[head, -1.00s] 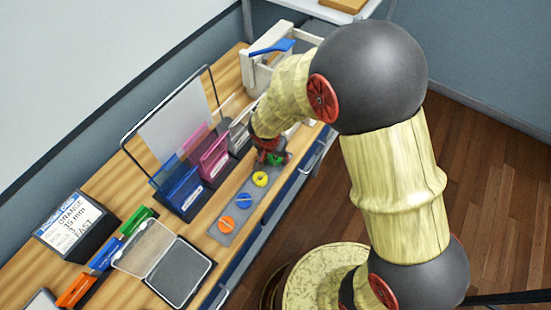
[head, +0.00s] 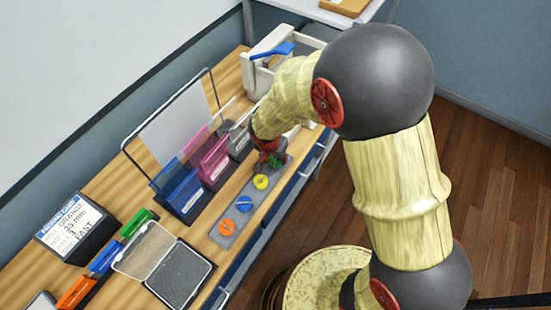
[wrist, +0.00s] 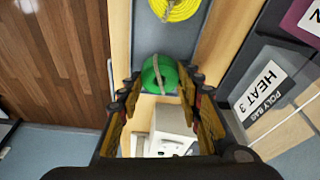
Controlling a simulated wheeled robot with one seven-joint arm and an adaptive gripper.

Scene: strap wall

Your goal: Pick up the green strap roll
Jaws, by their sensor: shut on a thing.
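The green strap roll (wrist: 160,75), with a pale tie across it, sits between the fingertips of my gripper (wrist: 158,88) in the wrist view. My gripper is shut on it. In the head view the gripper (head: 266,152) points down at the far end of the grey mat, and a little of the green roll (head: 276,161) shows below it. The rest of the roll is hidden by the gripper. I cannot tell whether the roll is clear of the mat.
Yellow (head: 261,182), blue (head: 244,203) and orange (head: 227,228) rolls lie on the grey mat (head: 231,240). Pink (head: 210,160) and blue (head: 182,193) labelled holders stand to the left. A white dispenser (head: 262,75) stands behind the gripper. Floor is open to the right.

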